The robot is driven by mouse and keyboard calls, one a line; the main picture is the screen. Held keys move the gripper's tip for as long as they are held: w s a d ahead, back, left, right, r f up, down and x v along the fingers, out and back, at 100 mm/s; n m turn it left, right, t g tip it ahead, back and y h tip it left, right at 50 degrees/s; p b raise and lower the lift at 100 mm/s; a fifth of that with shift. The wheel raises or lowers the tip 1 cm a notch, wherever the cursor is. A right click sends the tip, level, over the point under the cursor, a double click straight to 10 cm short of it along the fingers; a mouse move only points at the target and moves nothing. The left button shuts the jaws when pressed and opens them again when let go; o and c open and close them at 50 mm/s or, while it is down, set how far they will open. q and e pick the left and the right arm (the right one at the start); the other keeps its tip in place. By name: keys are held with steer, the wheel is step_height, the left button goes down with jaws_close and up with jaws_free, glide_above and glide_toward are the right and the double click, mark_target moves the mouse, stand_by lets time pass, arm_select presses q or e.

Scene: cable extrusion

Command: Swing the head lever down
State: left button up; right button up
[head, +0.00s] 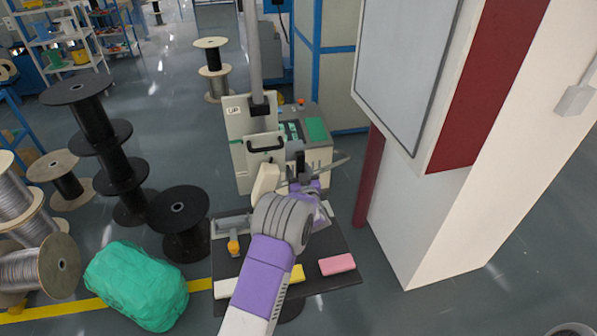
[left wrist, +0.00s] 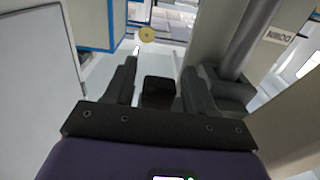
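The extruder machine (head: 242,165) stands in the middle of the head view, with an "UP" label on its front. A thin pale grey bar (head: 338,164) slants up to the right beside my gripper; it may be the head lever, but I cannot be sure. My left gripper (head: 300,164) is at the machine's right front, partly hidden behind my wrist. In the left wrist view my left gripper (left wrist: 160,64) has its fingers apart. A black block (left wrist: 159,92) shows between them; I cannot tell whether they touch it. My right gripper is not in view.
A grey post (head: 253,50) rises from the machine; a grey tube (left wrist: 254,40) and a "DOWN" label (left wrist: 280,36) show in the wrist view. A white cabinet (head: 440,210) stands close on the right. Black spools (head: 180,222) and a green bundle (head: 137,284) are on the left.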

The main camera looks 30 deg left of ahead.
arm_select(q)
steer(key=v, duration=0.7)
steer(key=shift+s+d, duration=0.2)
steer(key=shift+s, duration=0.05)
stand_by(0.4)
